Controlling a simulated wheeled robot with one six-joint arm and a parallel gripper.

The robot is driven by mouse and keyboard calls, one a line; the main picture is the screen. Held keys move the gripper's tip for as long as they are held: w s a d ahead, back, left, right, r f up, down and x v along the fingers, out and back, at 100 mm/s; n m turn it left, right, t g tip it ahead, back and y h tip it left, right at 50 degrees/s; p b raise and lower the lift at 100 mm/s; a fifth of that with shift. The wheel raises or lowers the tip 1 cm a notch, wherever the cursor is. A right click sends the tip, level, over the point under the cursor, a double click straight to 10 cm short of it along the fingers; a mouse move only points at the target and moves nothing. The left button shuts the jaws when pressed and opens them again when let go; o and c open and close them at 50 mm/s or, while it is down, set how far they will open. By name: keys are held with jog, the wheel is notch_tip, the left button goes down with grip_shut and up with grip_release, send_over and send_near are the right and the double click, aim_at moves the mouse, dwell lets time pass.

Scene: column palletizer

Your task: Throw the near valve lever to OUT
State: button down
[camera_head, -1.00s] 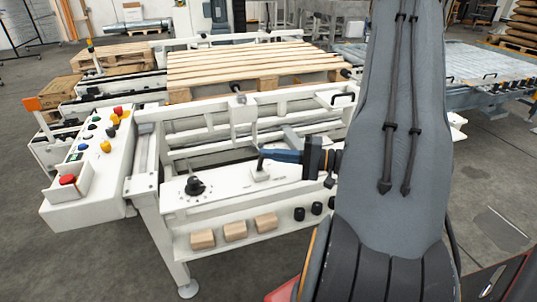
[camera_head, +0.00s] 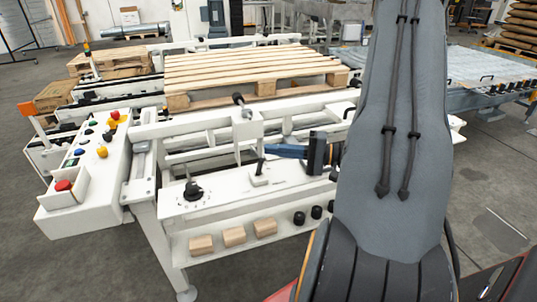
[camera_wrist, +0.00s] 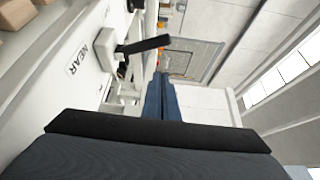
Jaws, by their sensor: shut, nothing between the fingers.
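The near valve lever (camera_head: 261,166) is a short black handle on a white block (camera_head: 259,181), on the white panel of the frame. It stands roughly upright in the head view. In the wrist view the black lever (camera_wrist: 146,45) projects from its white block (camera_wrist: 107,48), beside a label reading NEAR. My gripper (camera_head: 267,150) has blue fingers that are shut and empty. In the head view their tips lie just right of and above the lever's top; contact cannot be told. In the wrist view the fingers (camera_wrist: 160,78) show below the lever, with a gap. No OUT marking is readable.
A black rotary knob (camera_head: 193,190) sits left of the lever. A white rail (camera_head: 205,128) runs behind it, with a wooden pallet (camera_head: 250,70) beyond. A button console (camera_head: 85,175) stands at the left. Several wooden blocks (camera_head: 234,236) lie on the lower ledge.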

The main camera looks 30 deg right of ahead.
jog(key=v, duration=0.2)
jog(key=f+v, duration=0.1)
jog(key=v, duration=0.4)
jog(key=shift+d+f+b, duration=0.35)
jog(key=shift+d+b, duration=0.05)
jog(key=shift+d, duration=0.1)
